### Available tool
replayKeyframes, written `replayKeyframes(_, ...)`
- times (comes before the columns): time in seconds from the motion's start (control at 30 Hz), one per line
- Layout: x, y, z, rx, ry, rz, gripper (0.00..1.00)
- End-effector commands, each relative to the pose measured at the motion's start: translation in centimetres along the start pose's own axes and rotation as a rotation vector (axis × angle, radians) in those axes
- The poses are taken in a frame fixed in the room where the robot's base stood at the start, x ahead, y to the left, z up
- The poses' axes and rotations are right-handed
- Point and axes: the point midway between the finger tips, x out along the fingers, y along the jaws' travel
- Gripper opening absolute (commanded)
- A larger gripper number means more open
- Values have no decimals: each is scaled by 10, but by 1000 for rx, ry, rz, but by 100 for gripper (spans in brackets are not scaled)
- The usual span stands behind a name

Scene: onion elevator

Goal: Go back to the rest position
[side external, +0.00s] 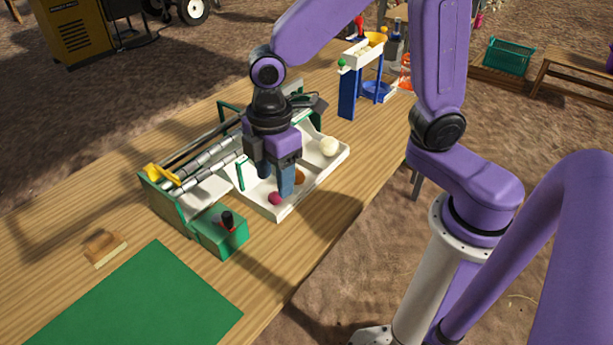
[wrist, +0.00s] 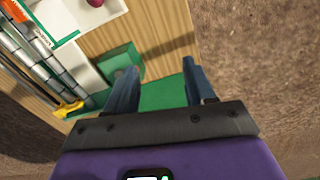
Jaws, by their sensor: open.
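My gripper (side external: 274,186) is open and empty, with its dark blue fingers pointing down. In the side view it appears in front of the white tray (side external: 311,184); its height above the tray is hard to tell. In the wrist view my gripper (wrist: 158,78) has bare table and green surface between its fingers. A red onion (side external: 275,198) lies at the tray's near corner, and it shows at the top edge of the wrist view (wrist: 95,2). A brown-orange onion (side external: 299,177) is partly hidden behind a finger. A white onion (side external: 329,146) lies at the tray's right end.
The roller elevator (side external: 208,156) with a yellow part (side external: 163,175) stands left of the tray. A green box (side external: 218,238) with a black-and-red lever is in front. A brush (side external: 104,247) and green mat (side external: 150,300) lie front left. A blue-and-white stand (side external: 347,94) rises behind.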

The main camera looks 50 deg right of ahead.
Motion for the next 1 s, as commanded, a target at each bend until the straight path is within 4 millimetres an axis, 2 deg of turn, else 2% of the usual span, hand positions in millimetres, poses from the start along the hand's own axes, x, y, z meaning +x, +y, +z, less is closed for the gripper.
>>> replayKeyframes(0.3,-22,-63,67,128,11,2,54)
replayKeyframes(0.6,-29,-116,127,240,18,0,54)
replayKeyframes(0.8,-30,-132,146,277,19,-2,54)
replayKeyframes(1.0,-30,-135,149,282,18,-2,54)
